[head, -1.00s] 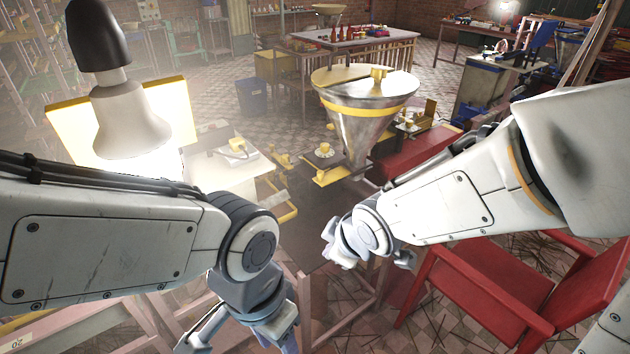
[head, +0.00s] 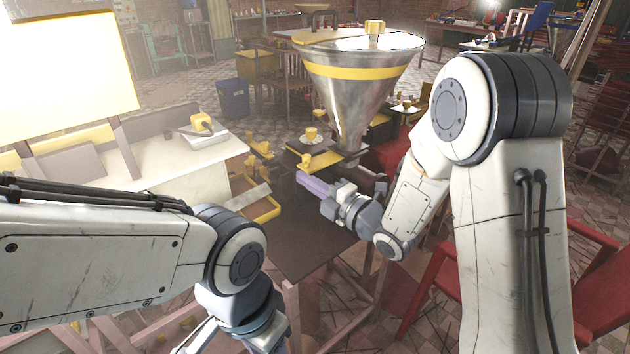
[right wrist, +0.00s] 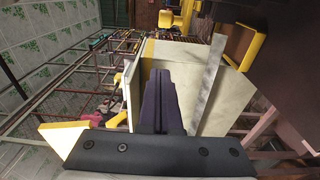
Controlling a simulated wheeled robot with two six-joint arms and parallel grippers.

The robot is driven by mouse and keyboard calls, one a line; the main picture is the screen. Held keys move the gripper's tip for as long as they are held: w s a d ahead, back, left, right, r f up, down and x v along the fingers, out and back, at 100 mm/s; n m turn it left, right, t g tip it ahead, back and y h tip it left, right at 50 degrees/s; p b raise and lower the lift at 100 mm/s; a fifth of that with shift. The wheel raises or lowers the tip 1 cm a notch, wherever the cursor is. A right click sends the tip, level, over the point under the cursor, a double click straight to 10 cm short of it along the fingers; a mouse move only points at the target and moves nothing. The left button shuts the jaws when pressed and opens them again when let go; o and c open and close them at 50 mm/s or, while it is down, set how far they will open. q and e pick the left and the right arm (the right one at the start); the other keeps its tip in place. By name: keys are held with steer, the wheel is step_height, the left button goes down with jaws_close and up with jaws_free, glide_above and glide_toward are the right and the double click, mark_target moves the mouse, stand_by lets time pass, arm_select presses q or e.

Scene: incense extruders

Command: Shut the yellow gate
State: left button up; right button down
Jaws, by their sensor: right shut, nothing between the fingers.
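A metal hopper cone (head: 350,105) with a yellow band stands above the dark bench. Small yellow parts, such as a yellow block (head: 307,160), sit around its lower end. I cannot tell for sure which is the gate. My right gripper (head: 314,185) is shut and empty, just in front of and below these parts, pointing left, apart from them as far as I can see. Its closed dark fingers also show in the right wrist view (right wrist: 160,100). My left gripper (head: 236,346) is at the bottom edge, its fingers apart and its tips cut off.
A pale table (head: 165,165) with a yellow-topped device (head: 200,125) stands further left. A red chair (head: 440,275) is behind my right arm. The dark bench top (head: 300,235) has bare room.

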mark_target(323, 165)
steer(key=w+p, duration=0.2)
steer(key=w, duration=0.4)
steer(key=shift+w+a, duration=0.25)
steer(key=shift+a, duration=0.05)
steer(key=w+d+b, duration=0.1)
steer(key=d, duration=0.1)
steer(key=w+d+b, duration=0.2)
steer(key=shift+d+f, duration=0.1)
steer(key=shift+f, duration=0.1)
steer(key=shift+w+d+r, duration=0.1)
steer(key=shift+w+d, duration=0.1)
steer(key=shift+r, duration=0.15)
steer(key=shift+d, duration=0.1)
